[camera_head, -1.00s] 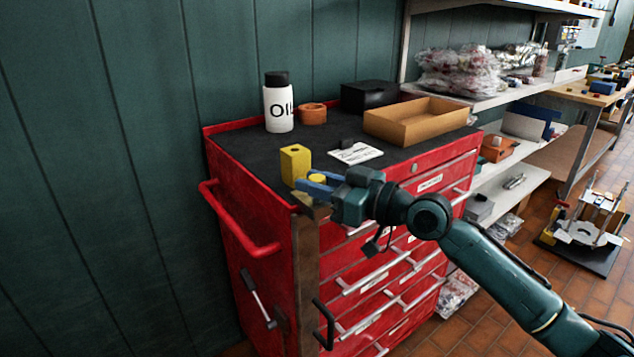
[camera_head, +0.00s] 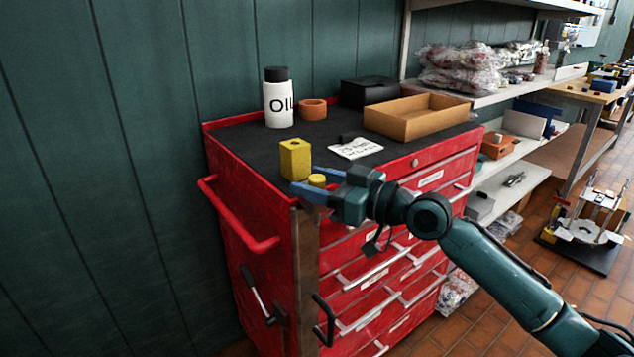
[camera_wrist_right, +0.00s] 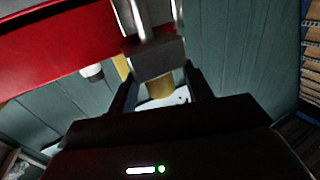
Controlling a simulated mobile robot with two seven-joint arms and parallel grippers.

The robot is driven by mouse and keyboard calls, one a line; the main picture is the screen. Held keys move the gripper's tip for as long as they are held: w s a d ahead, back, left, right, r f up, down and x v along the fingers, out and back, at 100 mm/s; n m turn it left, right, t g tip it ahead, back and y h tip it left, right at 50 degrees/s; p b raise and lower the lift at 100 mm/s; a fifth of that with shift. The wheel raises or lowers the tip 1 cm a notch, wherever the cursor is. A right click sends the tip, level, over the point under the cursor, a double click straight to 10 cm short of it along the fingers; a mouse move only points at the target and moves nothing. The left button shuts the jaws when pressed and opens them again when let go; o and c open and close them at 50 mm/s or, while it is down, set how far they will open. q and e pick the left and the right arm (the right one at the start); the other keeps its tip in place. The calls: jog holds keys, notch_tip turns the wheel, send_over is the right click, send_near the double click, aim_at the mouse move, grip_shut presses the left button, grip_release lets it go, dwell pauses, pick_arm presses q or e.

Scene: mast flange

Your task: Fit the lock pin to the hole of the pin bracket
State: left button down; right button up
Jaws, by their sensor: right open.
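In the right wrist view the pin (camera_wrist_right: 160,88) shows between the spread fingers, against a grey block (camera_wrist_right: 155,60) that may be the pin bracket. The gripper hides most of this spot in the head view, so I cannot tell how the pin sits in a hole. A yellow block (camera_head: 295,160) with a hole on top stands just behind. My left gripper is not in view.
The red chest (camera_head: 250,200) has a dark top with an oil bottle (camera_head: 278,98), an orange ring (camera_head: 312,109), a black box (camera_head: 368,92), a cardboard tray (camera_head: 400,122) and a written card (camera_head: 357,148). A red side handle (camera_head: 240,232) juts out at left.

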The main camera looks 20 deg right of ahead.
jog(key=shift+s+d+f, duration=0.1)
jog(key=shift+d, duration=0.1)
pick_arm(q)
jog(key=b, duration=0.2)
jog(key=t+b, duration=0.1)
jog(key=b, duration=0.2)
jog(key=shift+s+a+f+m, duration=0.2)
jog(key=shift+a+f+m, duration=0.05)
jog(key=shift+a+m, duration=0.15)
pick_arm(e)
jog(key=v, duration=1.2)
jog(key=shift+s+d, duration=0.25)
jog(key=shift+s, duration=0.05)
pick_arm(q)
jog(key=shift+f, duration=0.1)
